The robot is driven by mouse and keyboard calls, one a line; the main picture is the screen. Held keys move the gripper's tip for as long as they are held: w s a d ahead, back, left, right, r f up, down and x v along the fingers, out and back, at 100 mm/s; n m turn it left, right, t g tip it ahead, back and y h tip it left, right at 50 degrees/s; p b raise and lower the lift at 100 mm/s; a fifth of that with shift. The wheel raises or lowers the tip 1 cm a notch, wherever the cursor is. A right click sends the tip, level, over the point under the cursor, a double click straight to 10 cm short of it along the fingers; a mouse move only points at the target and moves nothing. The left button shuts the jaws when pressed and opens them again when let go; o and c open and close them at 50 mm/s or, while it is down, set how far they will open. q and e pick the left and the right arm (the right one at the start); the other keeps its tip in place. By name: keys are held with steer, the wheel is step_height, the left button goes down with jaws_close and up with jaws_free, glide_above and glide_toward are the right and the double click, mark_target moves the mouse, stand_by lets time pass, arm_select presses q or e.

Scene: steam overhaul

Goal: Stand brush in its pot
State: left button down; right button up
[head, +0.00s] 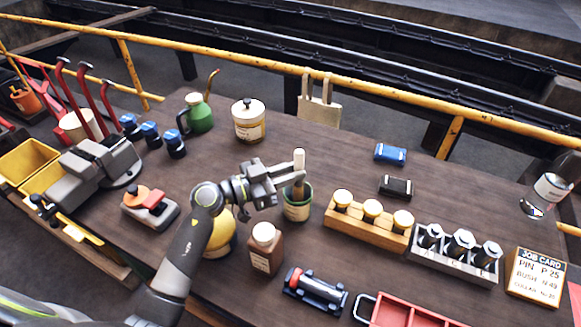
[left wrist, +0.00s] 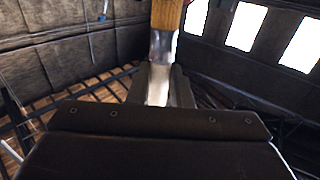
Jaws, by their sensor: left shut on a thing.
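The brush (head: 299,158) is held upright, its pale end above my left gripper (head: 291,176) and its brown wooden part below. My left gripper is shut on the brush. The brush's lower end is at the mouth of a green pot (head: 297,211) and looks to be inside the rim; I cannot tell whether it touches the bottom. In the left wrist view, the brush (left wrist: 163,45) shows wood at the top and a shiny metal band below, between the fingers. The pot does not show clearly there. My right gripper is not in view.
A brown bottle (head: 265,251) and a yellow round container (head: 219,236) stand close by. A wooden block with several round-topped pieces (head: 367,231) stands right of the pot. Bare table (head: 330,150) lies behind the pot.

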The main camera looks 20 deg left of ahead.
arm_select(q)
steer(key=shift+f, duration=0.15)
steer(key=c, duration=1.2)
jaws_free()
steer(key=shift+c, duration=0.2)
step_height(320, 180, up, 10)
steer(key=p, duration=0.1)
steer(key=shift+p, duration=0.3)
